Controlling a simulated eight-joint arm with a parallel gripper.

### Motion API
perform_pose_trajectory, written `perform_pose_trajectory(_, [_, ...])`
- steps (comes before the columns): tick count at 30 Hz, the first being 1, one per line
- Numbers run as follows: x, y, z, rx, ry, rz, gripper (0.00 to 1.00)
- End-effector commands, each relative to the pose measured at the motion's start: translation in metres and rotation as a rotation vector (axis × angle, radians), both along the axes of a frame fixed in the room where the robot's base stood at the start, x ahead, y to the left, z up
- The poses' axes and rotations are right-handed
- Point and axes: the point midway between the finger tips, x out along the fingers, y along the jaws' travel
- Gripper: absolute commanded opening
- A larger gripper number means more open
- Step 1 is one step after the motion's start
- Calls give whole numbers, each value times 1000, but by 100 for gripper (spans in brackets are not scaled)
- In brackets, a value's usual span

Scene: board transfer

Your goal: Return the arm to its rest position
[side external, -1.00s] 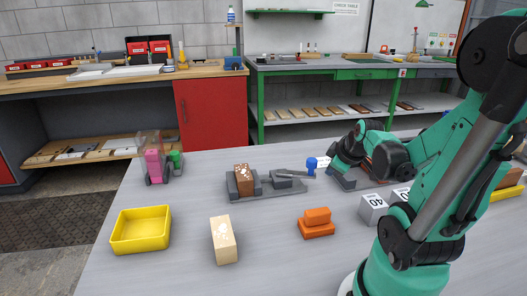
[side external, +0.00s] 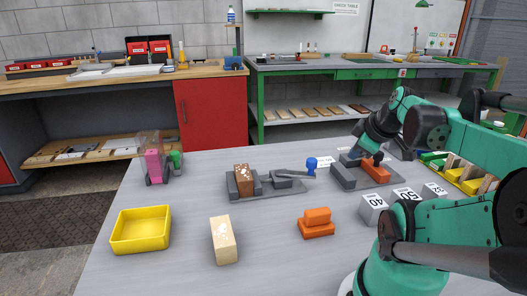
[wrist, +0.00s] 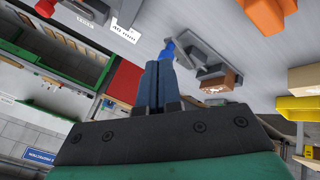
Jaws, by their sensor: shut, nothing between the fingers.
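My gripper (side external: 351,154) is at the end of my folded arm, above the back right of the grey table (side external: 280,262). In the wrist view its two dark fingers (wrist: 158,66) are together with nothing between them. A blue knob (side external: 311,162) on the clamp fixture (side external: 283,182) stands to the left of the gripper; in the wrist view the knob (wrist: 168,50) lies just beyond the fingertips in the picture. That fixture holds a brown speckled block (side external: 241,178). A second grey fixture (side external: 343,177) with an orange block (side external: 376,172) sits below my wrist.
A yellow tray (side external: 140,230), a pale block (side external: 223,241) and an orange stepped block (side external: 316,224) stand toward the front. Numbered grey blocks (side external: 373,208) sit near my arm. A pink and green object (side external: 153,166) is at the back left. The front middle is clear.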

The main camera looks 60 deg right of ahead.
Motion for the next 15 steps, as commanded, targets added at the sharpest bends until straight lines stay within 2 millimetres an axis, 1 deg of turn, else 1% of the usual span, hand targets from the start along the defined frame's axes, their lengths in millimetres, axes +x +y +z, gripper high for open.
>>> perform_pose_trajectory(7, [1,0,0,1,-1,1,0])
perform_pose_trajectory(9, [5,3,-1,9,-6,6,0])
perform_pose_trajectory(11, [15,9,-1,23,-14,18,0])
perform_pose_trajectory(14, [41,28,-3,71,-42,45,0])
perform_pose_trajectory(15, [53,40,-4,97,-56,57,0])
